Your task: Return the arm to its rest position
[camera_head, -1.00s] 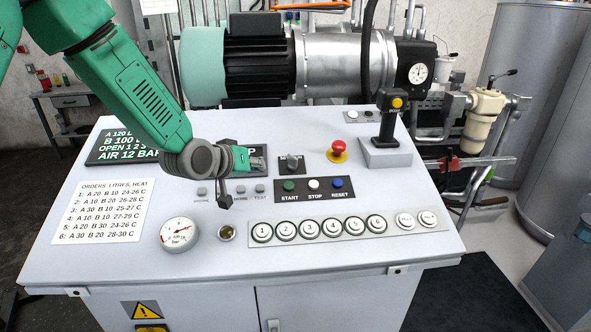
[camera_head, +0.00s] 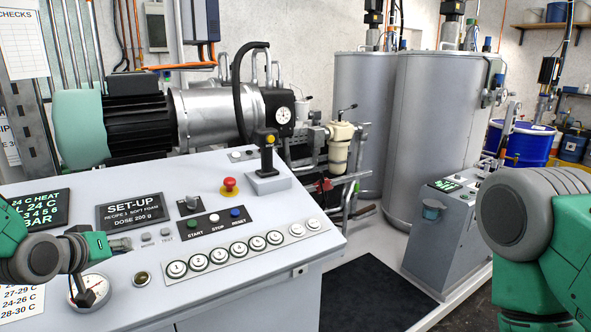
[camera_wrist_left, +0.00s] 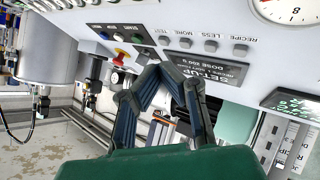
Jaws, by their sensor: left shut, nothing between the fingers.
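My left arm comes in at the lower left of the head view.
A joystick (camera_head: 266,160) and a red stop button (camera_head: 229,186) rise from the console. Numbered buttons (camera_head: 220,257) run along its front. A pump motor (camera_head: 140,110) stands behind. Large tanks (camera_head: 437,130), a grey cabinet (camera_head: 440,240) and a blue drum (camera_head: 528,143) stand to the right.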

